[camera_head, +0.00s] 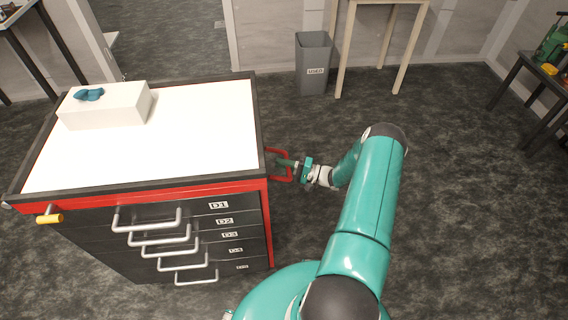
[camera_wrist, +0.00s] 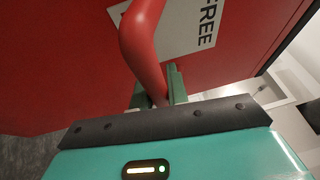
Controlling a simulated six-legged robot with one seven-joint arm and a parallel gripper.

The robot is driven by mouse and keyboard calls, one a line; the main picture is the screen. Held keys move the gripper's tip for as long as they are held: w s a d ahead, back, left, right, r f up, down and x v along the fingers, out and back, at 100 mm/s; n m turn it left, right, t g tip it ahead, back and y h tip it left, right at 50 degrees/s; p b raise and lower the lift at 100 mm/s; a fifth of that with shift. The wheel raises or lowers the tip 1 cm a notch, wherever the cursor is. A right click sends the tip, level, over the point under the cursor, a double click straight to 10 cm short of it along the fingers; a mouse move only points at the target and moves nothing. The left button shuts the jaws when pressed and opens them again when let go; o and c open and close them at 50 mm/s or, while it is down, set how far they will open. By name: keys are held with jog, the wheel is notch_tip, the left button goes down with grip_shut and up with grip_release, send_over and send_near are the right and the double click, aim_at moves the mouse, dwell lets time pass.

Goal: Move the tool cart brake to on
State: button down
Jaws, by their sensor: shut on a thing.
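The tool cart (camera_head: 268,215) is red and black with a white top. A red bent bar (camera_head: 283,180), which looks like the brake lever, sticks out from its right side. My gripper (camera_head: 288,163) reaches it from the right. In the wrist view the red bar (camera_wrist: 143,40) runs down between the green fingers of my gripper (camera_wrist: 158,90), which are shut on it. Behind it, a white plate (camera_wrist: 180,35) on the cart's red side reads FREE. The rest of the plate is hidden by the bar.
A white block (camera_head: 115,108) with a blue item (camera_head: 89,95) on it stands on the cart top. A yellow-ended piece (camera_head: 49,218) and several drawer handles jut from the front. A grey bin (camera_head: 313,65) and a wooden table (camera_head: 385,45) stand behind.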

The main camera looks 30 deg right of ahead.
jog(key=shift+a, duration=0.1)
jog(key=c, duration=1.4)
grip_release()
jog(key=shift+o, duration=0.2)
jog(key=v, duration=1.3)
jog(key=shift+s+d, duration=0.25)
jog(key=shift+s, duration=0.05)
